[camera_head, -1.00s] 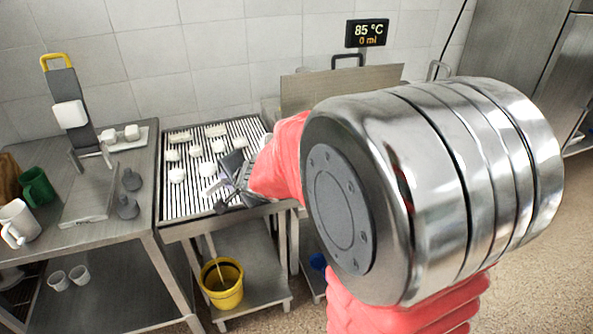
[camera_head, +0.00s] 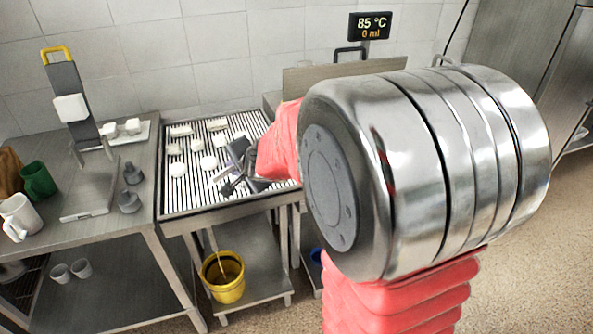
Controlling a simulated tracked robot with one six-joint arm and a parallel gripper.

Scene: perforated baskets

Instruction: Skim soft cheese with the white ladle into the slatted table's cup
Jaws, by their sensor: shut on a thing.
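The slatted table (camera_head: 200,200) stands left of centre against the wall. Several small white cups or pieces sit on its slats, including a round one (camera_head: 178,169) and another (camera_head: 208,163); they are too small to tell which is the cup. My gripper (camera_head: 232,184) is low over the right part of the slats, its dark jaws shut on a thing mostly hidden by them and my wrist. It is probably the white ladle, but its shape cannot be made out. No soft cheese can be made out.
The left bench holds a green mug (camera_head: 38,181), a white jug (camera_head: 20,216) and grey weights (camera_head: 130,201). A yellow bucket (camera_head: 223,277) stands below the slatted table.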

